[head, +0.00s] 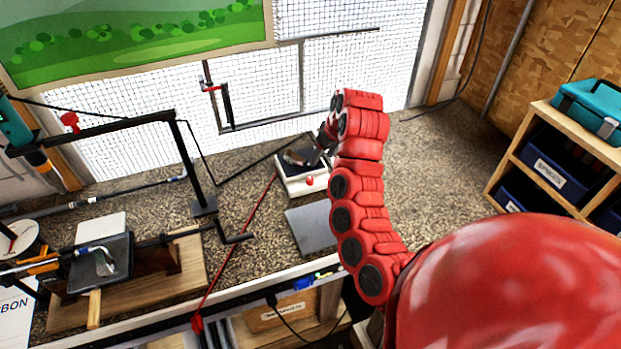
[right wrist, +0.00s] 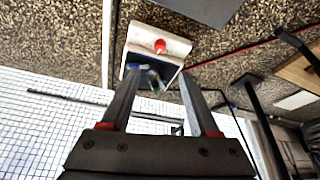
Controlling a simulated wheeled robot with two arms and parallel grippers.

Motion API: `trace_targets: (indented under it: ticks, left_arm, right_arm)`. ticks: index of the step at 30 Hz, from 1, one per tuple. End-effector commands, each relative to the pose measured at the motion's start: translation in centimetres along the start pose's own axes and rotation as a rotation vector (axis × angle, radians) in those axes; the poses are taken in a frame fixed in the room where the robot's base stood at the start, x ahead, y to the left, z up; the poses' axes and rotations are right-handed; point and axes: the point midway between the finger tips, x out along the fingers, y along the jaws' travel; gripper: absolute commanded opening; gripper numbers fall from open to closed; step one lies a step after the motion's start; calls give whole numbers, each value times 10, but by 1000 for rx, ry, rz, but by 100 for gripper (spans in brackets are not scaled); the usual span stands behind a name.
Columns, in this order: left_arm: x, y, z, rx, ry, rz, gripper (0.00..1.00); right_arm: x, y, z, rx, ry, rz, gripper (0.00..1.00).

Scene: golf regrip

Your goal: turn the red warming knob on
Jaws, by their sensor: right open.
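The red warming knob (head: 309,181) is a small round knob on the front of a white box (head: 291,188) on the speckled bench. It also shows in the right wrist view (right wrist: 160,46). I cannot tell its setting. My right gripper (right wrist: 159,74) is open, and its two dark fingers point toward the box, with the knob just beyond the tips and roughly between them. In the head view the red arm links hide most of this gripper. A dark tray with a shiny object lies on the box behind the knob. My left gripper is not in view.
A grey flat plate (head: 311,227) lies in front of the box. A red cord (head: 240,243) crosses the bench to its left. Black clamp stands (head: 190,165) and a wooden board (head: 190,265) fill the left side. A wooden shelf (head: 541,173) stands right. Bench right of my arm is clear.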

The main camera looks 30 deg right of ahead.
Motion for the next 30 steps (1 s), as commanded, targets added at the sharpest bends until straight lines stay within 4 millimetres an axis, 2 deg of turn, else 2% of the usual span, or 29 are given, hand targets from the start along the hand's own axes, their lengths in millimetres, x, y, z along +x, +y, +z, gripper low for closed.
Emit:
trace_targets:
  ticks: [1, 6, 13, 17, 18, 21, 30]
  left_arm:
    - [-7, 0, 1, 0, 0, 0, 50]
    - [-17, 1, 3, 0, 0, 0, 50]
    - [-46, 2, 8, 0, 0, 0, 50]
    - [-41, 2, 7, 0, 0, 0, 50]
    - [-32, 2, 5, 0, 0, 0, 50]
    - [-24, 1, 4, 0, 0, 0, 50]
    - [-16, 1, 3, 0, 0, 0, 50]
  right_arm:
    - [10, -1, 1, -1, -2, 0, 62]
    - [31, -1, 1, -2, -1, 1, 62]
    - [64, 0, 2, -1, -1, 2, 62]
    - [92, -2, 2, 0, -7, -4, 62]
    - [93, 0, 0, 2, -7, -4, 62]
    - [111, -1, 1, 2, -8, -5, 62]
    - [139, 0, 0, 1, -2, -1, 62]
